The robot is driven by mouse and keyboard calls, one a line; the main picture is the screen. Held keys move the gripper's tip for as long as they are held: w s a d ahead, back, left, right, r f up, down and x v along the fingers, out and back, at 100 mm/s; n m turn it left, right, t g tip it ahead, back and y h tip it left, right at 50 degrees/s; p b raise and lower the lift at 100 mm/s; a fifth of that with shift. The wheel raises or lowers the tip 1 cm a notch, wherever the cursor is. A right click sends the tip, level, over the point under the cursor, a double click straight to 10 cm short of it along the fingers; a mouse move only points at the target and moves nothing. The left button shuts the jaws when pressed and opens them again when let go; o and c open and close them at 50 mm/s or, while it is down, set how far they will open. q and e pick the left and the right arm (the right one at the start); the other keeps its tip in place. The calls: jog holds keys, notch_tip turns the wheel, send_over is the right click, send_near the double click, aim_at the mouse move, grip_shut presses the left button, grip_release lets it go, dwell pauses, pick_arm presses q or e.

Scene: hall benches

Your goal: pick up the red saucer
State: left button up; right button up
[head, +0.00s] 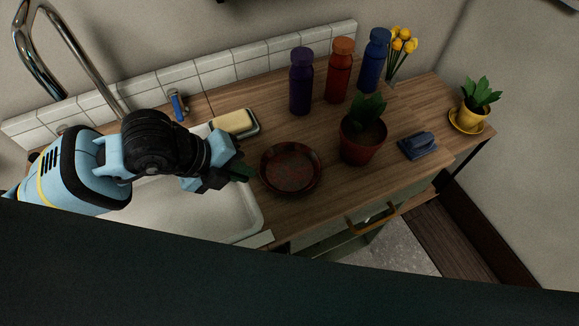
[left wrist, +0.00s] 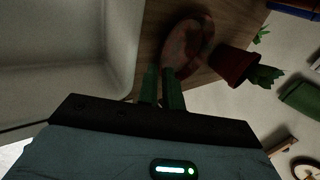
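The red saucer (head: 290,168) is a dark red, round, shallow dish lying flat on the wooden counter, right of the sink. It also shows in the left wrist view (left wrist: 186,46), just beyond the fingertips. My left gripper (head: 247,172) is over the sink's right edge, close to the saucer's left rim. In the left wrist view its two green fingers (left wrist: 160,76) stand a narrow gap apart, with nothing visible gripped between them. Whether a finger touches the rim cannot be told. My right gripper is not in view.
A red pot with a plant (head: 362,138) stands just right of the saucer. Purple (head: 301,82), orange-red (head: 339,70) and blue (head: 374,60) bottles stand behind. A sponge in a dish (head: 234,122) lies behind the gripper. The white sink (head: 190,215) is below the arm.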

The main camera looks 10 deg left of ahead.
aim_at(264, 181)
pick_arm(q)
jog(key=shift+w+d+f, duration=0.1)
jog(key=shift+f, duration=0.15)
jog(key=shift+d+f, duration=0.2)
jog(key=x, duration=0.4)
jog(key=shift+d+f, duration=0.2)
grip_shut()
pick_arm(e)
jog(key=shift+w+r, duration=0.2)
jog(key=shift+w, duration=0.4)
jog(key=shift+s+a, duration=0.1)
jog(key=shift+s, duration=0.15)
pick_arm(q)
jog(key=shift+r, duration=0.1)
